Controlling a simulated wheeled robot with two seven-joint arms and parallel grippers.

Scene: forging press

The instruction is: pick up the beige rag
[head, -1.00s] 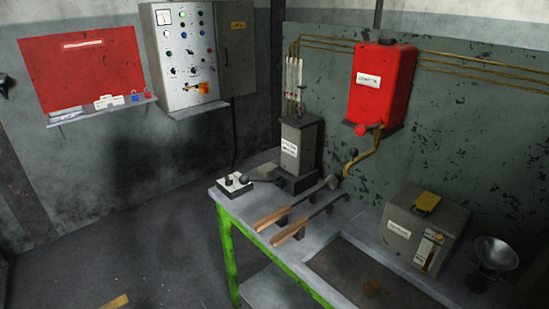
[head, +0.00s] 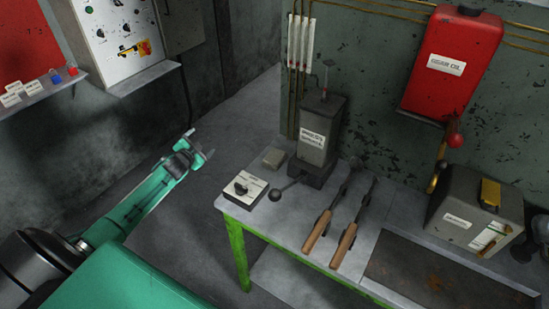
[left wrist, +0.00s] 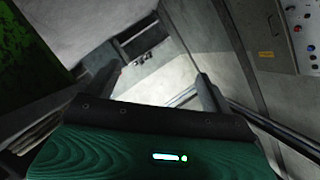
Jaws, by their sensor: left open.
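A small flat beige-grey piece (head: 274,157), which looks like the folded rag, lies on the back left corner of the bench (head: 290,217) in the head view. It is between the switch box and the dark labelled unit. My left gripper (head: 203,147) is open and empty, off the bench to the left of the rag and apart from it. In the left wrist view the two fingers of my left gripper (left wrist: 157,82) stand wide apart with nothing between them. I cannot make out the rag in that view. My right gripper is not in view.
A pale switch box (head: 242,189) with a black knob sits in front of the rag. A dark labelled unit (head: 320,135) with a ball-ended lever stands right of it. Two wooden-handled tools (head: 330,220) lie further right. The floor left of the bench is clear.

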